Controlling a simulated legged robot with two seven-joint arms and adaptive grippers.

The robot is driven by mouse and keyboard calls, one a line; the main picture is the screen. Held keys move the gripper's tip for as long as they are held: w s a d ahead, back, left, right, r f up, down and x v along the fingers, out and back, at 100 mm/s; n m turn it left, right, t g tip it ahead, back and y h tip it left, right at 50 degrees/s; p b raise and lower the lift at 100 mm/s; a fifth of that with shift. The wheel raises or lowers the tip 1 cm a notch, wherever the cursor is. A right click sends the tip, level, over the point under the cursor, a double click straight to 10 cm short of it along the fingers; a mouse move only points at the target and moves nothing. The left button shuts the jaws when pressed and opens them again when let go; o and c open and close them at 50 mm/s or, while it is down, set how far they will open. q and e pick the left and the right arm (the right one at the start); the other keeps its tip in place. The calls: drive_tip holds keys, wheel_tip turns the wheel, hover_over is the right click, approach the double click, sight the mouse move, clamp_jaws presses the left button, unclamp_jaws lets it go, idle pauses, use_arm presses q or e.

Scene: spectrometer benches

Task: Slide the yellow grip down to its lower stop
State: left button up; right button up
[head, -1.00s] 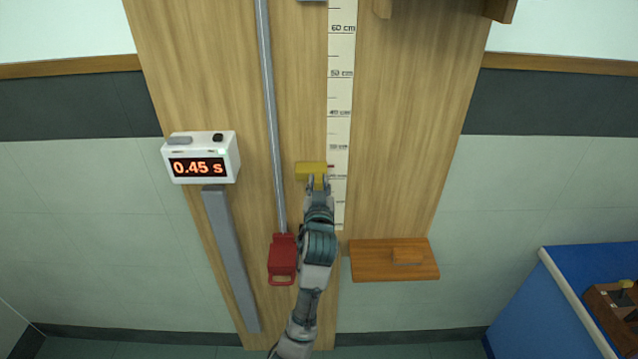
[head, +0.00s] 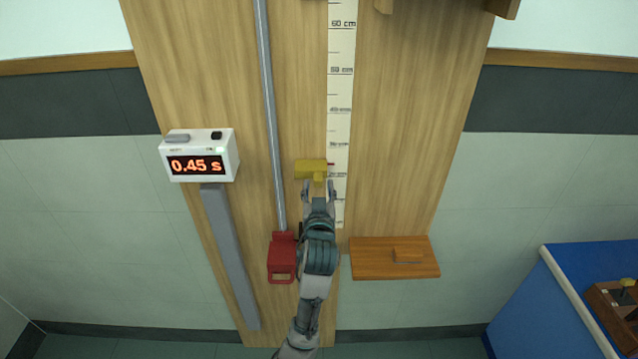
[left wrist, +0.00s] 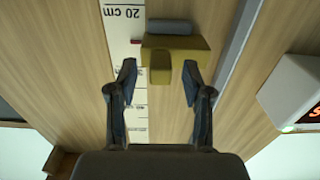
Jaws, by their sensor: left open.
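The yellow grip (head: 310,169) sits on the wooden board beside the ruler strip, near the 20 cm mark. A small red pointer reaches from it onto the scale. The grip also shows in the left wrist view (left wrist: 180,52), with a short stub facing my gripper and a grey cylinder along its other side. My left gripper (head: 319,186) is open just below the grip, with its fingers spread. In the left wrist view its fingertips (left wrist: 159,74) stand either side of the stub, with gaps on both sides. My right gripper is not in view.
The ruler strip (head: 340,105) runs up the board. A metal rod (head: 268,110) with a red handle block (head: 282,250) is left of my arm. A timer (head: 200,157) reads 0.45 s. A small wooden shelf (head: 370,262) juts out at right; a blue bench (head: 560,305) stands farther right.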

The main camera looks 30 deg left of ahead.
use_arm(q)
drive_tip(key=v, duration=0.9)
drive_tip(key=shift+s, duration=0.2)
